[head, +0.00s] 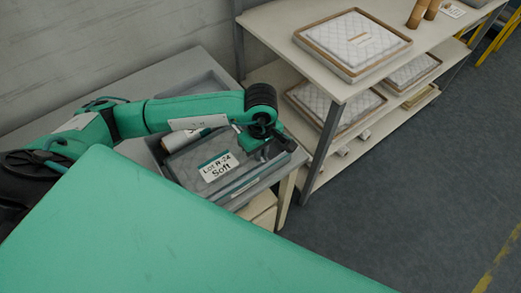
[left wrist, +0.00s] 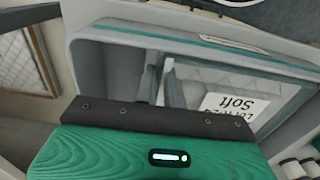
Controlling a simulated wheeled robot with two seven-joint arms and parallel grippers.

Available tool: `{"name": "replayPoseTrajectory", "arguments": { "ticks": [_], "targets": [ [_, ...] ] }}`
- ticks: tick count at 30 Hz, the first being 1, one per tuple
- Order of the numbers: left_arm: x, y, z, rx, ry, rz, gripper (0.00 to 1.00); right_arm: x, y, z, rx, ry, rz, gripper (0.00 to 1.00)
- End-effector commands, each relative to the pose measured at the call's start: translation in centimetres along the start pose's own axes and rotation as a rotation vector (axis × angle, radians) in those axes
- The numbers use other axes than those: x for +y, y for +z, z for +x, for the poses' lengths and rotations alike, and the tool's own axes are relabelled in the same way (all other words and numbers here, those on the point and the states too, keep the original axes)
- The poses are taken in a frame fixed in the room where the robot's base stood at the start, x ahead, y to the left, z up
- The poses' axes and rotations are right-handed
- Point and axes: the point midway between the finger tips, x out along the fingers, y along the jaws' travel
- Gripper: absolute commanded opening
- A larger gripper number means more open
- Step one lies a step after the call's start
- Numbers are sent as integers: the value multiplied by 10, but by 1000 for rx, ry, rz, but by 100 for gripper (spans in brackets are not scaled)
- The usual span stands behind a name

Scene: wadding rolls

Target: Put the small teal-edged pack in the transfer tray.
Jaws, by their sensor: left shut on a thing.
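The small teal-edged pack (head: 197,157) is grey and quilted, with a white "Lot R-24 Soft" label. It is within the outline of the grey transfer tray (head: 286,167); I cannot tell whether it rests on the floor of the tray. My left gripper (head: 264,152) is over the right end of the tray, shut on the pack's edge. In the left wrist view the fingers (left wrist: 160,84) stand close together at the end of the pack (left wrist: 205,80), inside the tray wall (left wrist: 110,60). My right gripper is not in view.
A white roll (head: 183,137) lies at the tray's back left. A shelf rack (head: 285,33) with quilted packs in wooden trays stands close to the right, its post (head: 322,145) near the tray. Another grey tray (head: 190,88) lies behind my arm. Open floor (head: 410,190) is at right.

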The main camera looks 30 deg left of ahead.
Motion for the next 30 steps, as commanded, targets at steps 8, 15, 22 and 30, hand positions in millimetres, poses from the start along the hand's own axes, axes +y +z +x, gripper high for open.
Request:
{"name": "replayPoseTrajectory", "arguments": {
  "ticks": [8,15,22,30],
  "targets": [
    [0,0,2,0,0,0,20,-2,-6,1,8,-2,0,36],
    [0,0,2,0,0,0,32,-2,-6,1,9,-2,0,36],
    [0,0,-4,1,1,0,32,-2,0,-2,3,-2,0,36],
    [1,-1,-54,2,5,1,32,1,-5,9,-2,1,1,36]
  ]
}}
